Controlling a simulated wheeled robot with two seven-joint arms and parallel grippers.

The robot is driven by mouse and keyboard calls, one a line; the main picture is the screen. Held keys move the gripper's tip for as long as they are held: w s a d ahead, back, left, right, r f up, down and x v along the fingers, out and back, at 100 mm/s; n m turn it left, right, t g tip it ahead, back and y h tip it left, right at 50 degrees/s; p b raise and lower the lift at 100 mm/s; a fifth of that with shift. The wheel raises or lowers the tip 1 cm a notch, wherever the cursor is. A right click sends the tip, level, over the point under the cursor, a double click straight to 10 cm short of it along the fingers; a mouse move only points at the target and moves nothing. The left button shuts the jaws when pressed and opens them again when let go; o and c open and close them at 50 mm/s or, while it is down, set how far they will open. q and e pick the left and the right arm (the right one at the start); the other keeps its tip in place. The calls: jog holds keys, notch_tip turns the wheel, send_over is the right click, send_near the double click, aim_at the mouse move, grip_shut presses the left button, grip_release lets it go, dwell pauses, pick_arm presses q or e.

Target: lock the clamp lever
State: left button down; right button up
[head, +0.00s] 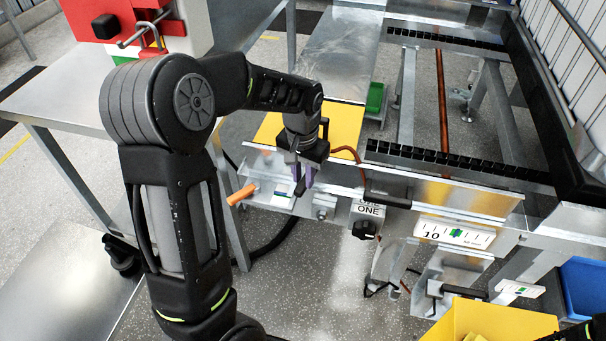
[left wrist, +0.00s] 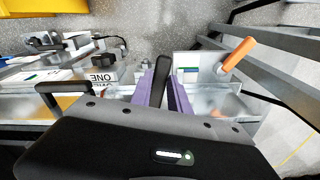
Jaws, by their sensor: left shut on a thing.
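My left gripper (head: 302,178) reaches down to the near rail of the metal frame. Its purple fingers are shut on a black lever (left wrist: 162,75), which stands up between them in the left wrist view. In the head view the fingers mostly hide this lever, and its lower end is hard to make out. An orange handle (head: 242,194) sticks out to the left of the gripper, apart from it. It also shows in the left wrist view (left wrist: 238,54). I cannot tell its joint clearly.
A black knob (head: 365,229) sits under a plate marked ONE (head: 368,208), right of the gripper. A scale plate (head: 455,233) is further right. A yellow bin (head: 485,322) and a blue bin (head: 588,287) stand at the lower right. A metal table (head: 60,95) is at left.

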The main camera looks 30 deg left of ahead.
aim_at(302, 184)
pick_arm(q)
jog(key=shift+s+f, duration=0.1)
dwell(0.5)
jog(key=shift+a+m, duration=0.1)
jog(key=shift+m, duration=0.8)
jog(key=c, duration=1.2)
grip_release()
jog(key=shift+c, duration=0.2)
jog(key=shift+r, duration=0.2)
notch_tip(302, 184, up, 8)
jog(key=shift+f+p, duration=0.2)
jog(key=shift+p, duration=0.15)
jog(key=shift+s, duration=0.1)
